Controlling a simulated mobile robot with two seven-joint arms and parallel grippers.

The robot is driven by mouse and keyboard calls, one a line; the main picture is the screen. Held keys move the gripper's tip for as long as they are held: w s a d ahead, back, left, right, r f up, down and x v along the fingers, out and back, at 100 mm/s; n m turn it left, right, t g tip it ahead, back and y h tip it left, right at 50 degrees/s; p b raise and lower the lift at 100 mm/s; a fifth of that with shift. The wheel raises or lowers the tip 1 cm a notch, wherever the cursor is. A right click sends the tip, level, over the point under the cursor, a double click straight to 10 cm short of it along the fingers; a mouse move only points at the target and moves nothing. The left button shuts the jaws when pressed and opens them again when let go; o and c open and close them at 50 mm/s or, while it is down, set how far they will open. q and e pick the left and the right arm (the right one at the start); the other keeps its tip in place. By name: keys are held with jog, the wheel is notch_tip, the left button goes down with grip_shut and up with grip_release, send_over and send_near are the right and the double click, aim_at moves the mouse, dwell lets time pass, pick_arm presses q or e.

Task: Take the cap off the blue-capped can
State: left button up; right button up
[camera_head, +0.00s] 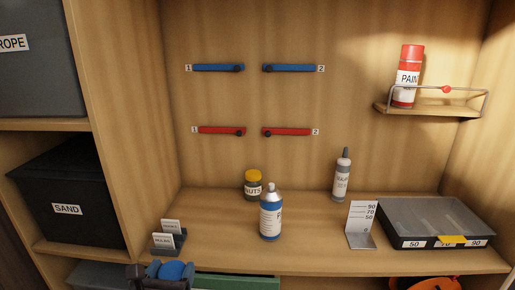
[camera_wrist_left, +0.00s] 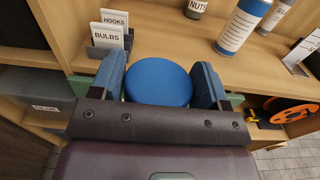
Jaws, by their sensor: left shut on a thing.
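The can (camera_head: 270,222), white with blue bands, stands upright on the bench. Its silvery top and small nozzle are bare, with no cap on it. It also shows in the left wrist view (camera_wrist_left: 240,27), cut off at the top edge. The round blue cap (camera_head: 173,270) is away from the can, at the front left. My left gripper (camera_head: 174,272) is shut on the blue cap, which sits between its two blue fingers in the left wrist view (camera_wrist_left: 158,82). The gripper is at the bench's front edge, left of the can. My right gripper is out of view.
A yellow-lidded NUTS jar (camera_head: 252,185) stands behind the can. A label holder (camera_head: 168,241) stands just behind my left gripper. A red PAINT can (camera_head: 407,77) is on a rack.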

pick_arm(q)
jog(key=s+d+r+m+g+h, duration=0.2)
jog(key=d+r+m+g+h, duration=0.2)
jog(key=d+r+m+h, duration=0.65)
jog(key=shift+w+d+f+m+g+h, duration=1.05)
jog(key=shift+w+d+f+g+h, duration=1.6)
jog(key=shift+d, duration=1.4)
jog(key=s+a+r+n+t+y, duration=0.5)
jog(key=a+r+n+t+y, duration=0.35)
jog(key=r, duration=0.35)
jog(key=w+d+n+y, duration=0.4)
jog(key=w+d+y, duration=0.3)
jog(key=d, duration=0.4)
jog(key=s+a+f+m+g+h, duration=0.1)
jog(key=a+f+m+g+h, duration=0.1)
jog(key=f+m+g+h, duration=0.3)
jog(key=s+a+f+m+g+h, duration=0.2)
jog(key=f+m+g+h, duration=0.4)
jog(key=m+g+h, duration=0.5)
jog(key=shift+s+a+f+m+h, duration=0.3)
jog(key=shift+a+m+h, duration=0.25)
jog(key=shift+a+h, duration=0.3)
